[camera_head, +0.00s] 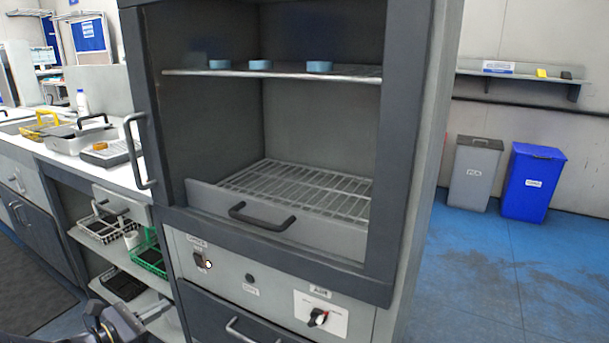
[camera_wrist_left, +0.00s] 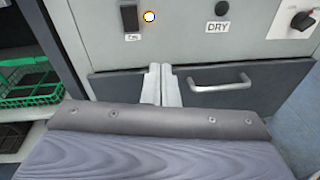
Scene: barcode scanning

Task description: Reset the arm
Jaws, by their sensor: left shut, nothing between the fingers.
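My left gripper (camera_head: 118,322) shows at the bottom left of the head view, low in front of the cabinet (camera_head: 408,150). In the left wrist view its two pale fingers (camera_wrist_left: 162,85) lie together, empty, in front of the dark lower drawer front and left of its handle (camera_wrist_left: 220,84). I cannot tell whether they touch the cabinet. My right gripper is in neither view.
The cabinet chamber is open, with a wire rack (camera_head: 298,188) and several blue round pieces (camera_head: 319,67) on its upper shelf. A counter (camera_head: 128,178) with trays stands left. A green basket (camera_head: 150,258) sits below. Floor (camera_head: 480,270) at right is clear before grey (camera_head: 474,172) and blue bins (camera_head: 531,184).

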